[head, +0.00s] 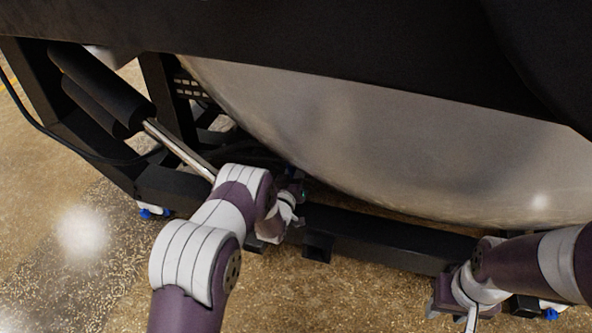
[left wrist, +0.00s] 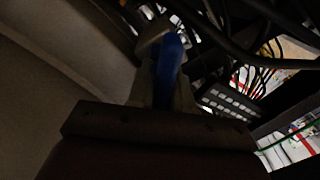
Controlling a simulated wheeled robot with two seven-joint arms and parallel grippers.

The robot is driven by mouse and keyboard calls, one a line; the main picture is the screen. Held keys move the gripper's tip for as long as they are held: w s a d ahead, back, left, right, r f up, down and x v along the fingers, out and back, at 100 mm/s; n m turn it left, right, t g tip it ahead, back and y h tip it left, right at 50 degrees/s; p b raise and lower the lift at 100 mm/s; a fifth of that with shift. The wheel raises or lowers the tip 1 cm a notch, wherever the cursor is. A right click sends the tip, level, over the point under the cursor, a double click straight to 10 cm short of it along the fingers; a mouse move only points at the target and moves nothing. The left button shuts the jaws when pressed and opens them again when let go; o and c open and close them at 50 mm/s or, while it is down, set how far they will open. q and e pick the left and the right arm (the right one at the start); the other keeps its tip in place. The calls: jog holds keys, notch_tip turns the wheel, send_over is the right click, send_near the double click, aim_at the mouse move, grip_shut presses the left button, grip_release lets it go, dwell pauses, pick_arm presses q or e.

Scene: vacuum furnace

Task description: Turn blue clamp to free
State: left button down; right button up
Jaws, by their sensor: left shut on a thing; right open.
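The blue clamp (left wrist: 170,62) shows in the left wrist view as a rounded, upright blue handle in dim light. My left gripper (left wrist: 164,75) is shut on it, with a pale finger on each side. Its lower part is hidden between the fingers. In the head view my left gripper (head: 291,190) is small and dark, under the big grey drum, and I cannot make out the clamp there. My right gripper (head: 453,308) is open, low at the right, below the black frame beam and away from the clamp.
The grey drum (head: 350,130) curves above both grippers. A black frame beam (head: 385,238) runs below it. A black cylinder with a metal rod (head: 180,148) slants down near my left arm. Dark cables (left wrist: 265,45) hang close by on the right. The speckled floor is open in front.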

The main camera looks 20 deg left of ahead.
pick_arm(q)
jog(key=n, duration=0.8)
jog(key=shift+w+a+r+n+p, duration=0.1)
jog(key=shift+r+n+p, duration=0.1)
jog(key=shift+n+p, duration=0.15)
jog(key=shift+n, duration=0.25)
jog(key=c, duration=1.1)
grip_release()
jog(key=shift+r, duration=0.1)
jog(key=shift+f, duration=0.4)
